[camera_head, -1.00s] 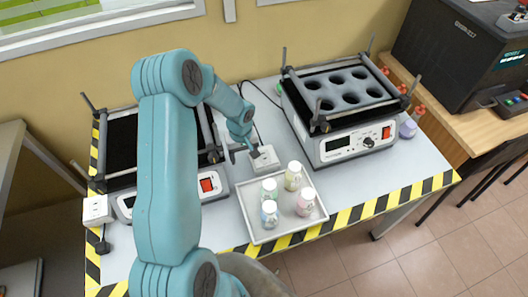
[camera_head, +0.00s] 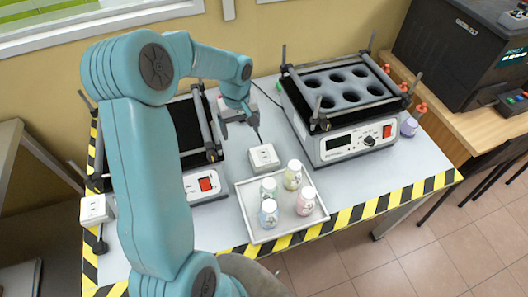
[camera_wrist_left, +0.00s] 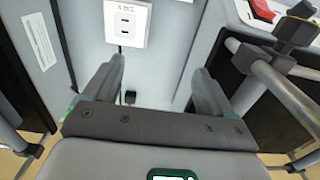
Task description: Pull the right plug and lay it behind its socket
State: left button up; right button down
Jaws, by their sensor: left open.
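The right socket (camera_head: 264,157) is a white block on the table behind the tray. In the left wrist view the socket (camera_wrist_left: 127,22) shows its slots, with nothing seen in them. A small black plug (camera_wrist_left: 130,97) shows behind the socket, between my fingers in the picture but not held. A dark cord (camera_wrist_left: 120,49) shows close by the socket. My left gripper (camera_head: 237,117) is open and empty, above the table behind and left of the socket; its spread fingers also show in the wrist view (camera_wrist_left: 155,76). My right gripper is out of view.
The left socket (camera_head: 94,209) is at the table's left edge, with a black plug (camera_head: 101,247) near it. Shaker devices stand left (camera_head: 203,185) and right (camera_head: 349,141) of the gripper. A white tray (camera_head: 262,236) with several bottles stands in front.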

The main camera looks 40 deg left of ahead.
pick_arm(q)
jog(key=shift+r, duration=1.8)
jog(key=shift+s, duration=0.1)
